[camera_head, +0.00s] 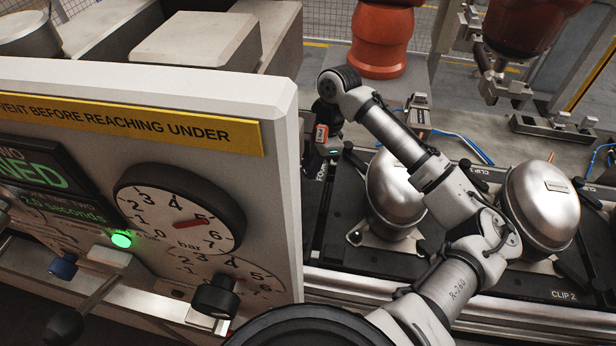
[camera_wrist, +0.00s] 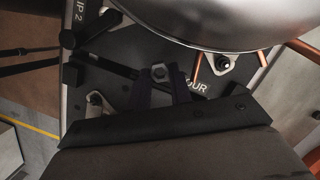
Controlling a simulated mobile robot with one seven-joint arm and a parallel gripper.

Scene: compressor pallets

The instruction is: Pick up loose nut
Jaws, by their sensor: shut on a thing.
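In the wrist view, a small dark grey nut (camera_wrist: 159,72) sits between the fingertips of my gripper (camera_wrist: 161,80). The dark fingers are shut on it, just above the black pallet plate (camera_wrist: 120,85) or touching it; I cannot tell which. In the head view, my gripper (camera_head: 327,148) is at the far end of the arm, over the left end of the pallet, small and partly hidden by the wrist and the control panel edge. The nut cannot be made out there.
A silver compressor dome (camera_head: 392,195) stands close to my gripper, and another dome (camera_head: 540,205) stands to the right. In the wrist view, copper pipes (camera_wrist: 197,72) and a mounting foot (camera_wrist: 222,63) are near the fingers. The control panel (camera_head: 270,200) fills the left foreground.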

